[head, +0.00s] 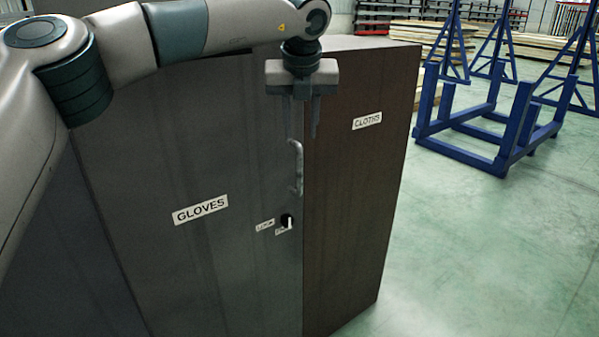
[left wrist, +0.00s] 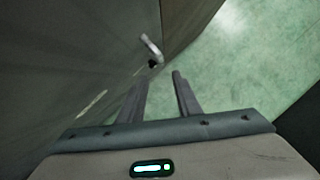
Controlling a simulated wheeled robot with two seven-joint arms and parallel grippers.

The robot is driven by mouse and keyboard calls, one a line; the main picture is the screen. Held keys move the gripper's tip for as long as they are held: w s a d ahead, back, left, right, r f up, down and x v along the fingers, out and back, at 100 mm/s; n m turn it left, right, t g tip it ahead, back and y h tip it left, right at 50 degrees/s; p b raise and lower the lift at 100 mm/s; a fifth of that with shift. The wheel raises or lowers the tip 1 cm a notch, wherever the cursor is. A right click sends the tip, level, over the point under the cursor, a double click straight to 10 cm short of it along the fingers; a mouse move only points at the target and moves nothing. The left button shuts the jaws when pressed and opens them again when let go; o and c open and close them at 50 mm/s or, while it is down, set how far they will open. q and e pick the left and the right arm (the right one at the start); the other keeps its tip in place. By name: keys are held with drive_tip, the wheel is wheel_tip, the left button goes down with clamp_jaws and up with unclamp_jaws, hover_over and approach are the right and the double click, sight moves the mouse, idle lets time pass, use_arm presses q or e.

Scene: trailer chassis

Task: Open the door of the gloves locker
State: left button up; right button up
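The gloves locker door (head: 210,150) is a dark grey panel with a white GLOVES label (head: 200,209). It looks closed. A vertical bar handle (head: 296,168) is near its right edge and also shows in the left wrist view (left wrist: 152,47). Below the handle is a small dark lock with a light knob (head: 288,221), beside two small labels that are too small to read. My left gripper (head: 304,115) points down just above the handle, apart from it. In the left wrist view its two fingers (left wrist: 158,82) are apart and nothing is between them. My right gripper does not show.
A brown face (head: 355,200) with a CLOTHS label (head: 367,121) adjoins the door's right edge. A blue metal frame (head: 505,125) stands on the green floor (head: 480,260) at right. Stacked boards lie behind.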

use_arm(q)
drive_tip(key=p, duration=0.1)
hover_over(300, 166)
drive_tip(key=s, duration=0.3)
drive_tip(key=f, duration=0.6)
drive_tip(key=shift+w+f, duration=0.25)
drive_tip(key=p+x, duration=0.1)
drive_tip(key=x, duration=0.6)
drive_tip(key=shift+p+x, duration=0.35)
drive_tip(key=shift+x, duration=0.5)
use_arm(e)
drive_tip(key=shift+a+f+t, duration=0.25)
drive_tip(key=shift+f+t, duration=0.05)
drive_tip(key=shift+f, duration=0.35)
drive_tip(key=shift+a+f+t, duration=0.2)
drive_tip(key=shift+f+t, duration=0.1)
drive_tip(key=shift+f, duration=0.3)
use_arm(q)
drive_tip(key=shift+c, duration=0.7)
clamp_jaws()
